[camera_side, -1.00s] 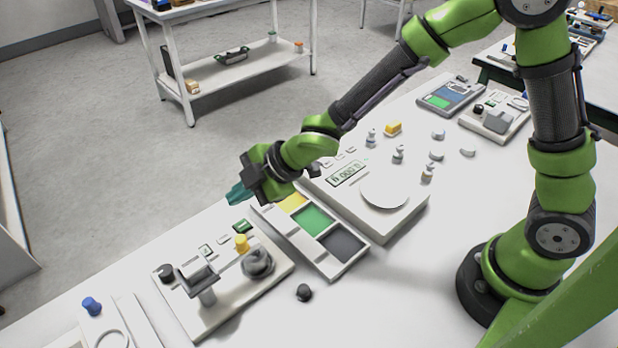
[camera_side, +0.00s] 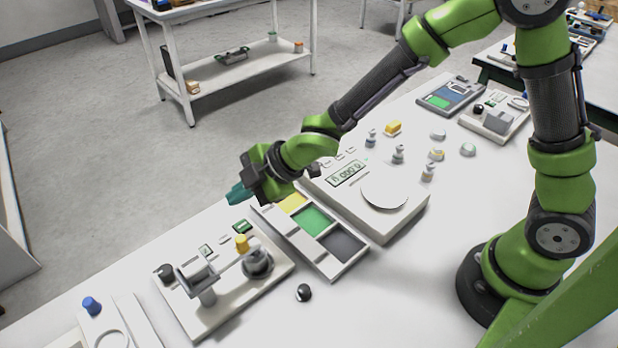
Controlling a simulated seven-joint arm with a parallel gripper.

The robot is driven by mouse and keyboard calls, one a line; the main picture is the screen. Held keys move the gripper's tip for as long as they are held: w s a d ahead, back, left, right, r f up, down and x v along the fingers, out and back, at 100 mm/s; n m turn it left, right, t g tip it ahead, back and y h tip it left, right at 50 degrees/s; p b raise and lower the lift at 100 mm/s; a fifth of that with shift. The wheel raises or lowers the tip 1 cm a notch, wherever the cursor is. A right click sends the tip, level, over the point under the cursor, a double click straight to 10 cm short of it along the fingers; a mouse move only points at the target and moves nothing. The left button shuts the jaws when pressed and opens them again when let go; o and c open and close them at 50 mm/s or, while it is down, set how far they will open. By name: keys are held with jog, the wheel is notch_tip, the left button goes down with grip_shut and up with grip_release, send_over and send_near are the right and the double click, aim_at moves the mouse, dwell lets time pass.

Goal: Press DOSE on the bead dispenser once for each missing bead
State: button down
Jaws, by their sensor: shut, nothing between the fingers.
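My gripper (camera_side: 238,194), with teal fingers, is shut and empty. It appears above the far end of this board, left of the compartment tray, and touches nothing that I can make out. My wrist hides part of what lies behind it.
A tray (camera_side: 326,270) with yellow, green and dark grey compartments lies beside the board. Behind it stands a white scale (camera_side: 385,228) with a round pan. A dark ball (camera_side: 304,292) lies on the table in front. Several small weights and a yellow block (camera_side: 393,128) stand farther right.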

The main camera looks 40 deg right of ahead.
aim_at(247, 226)
dwell(0.8)
jog(key=shift+w+d, duration=0.1)
notch_tip(247, 226, up, 4)
jog(key=shift+f, duration=0.1)
dwell(0.4)
jog(key=shift+f, duration=4.4)
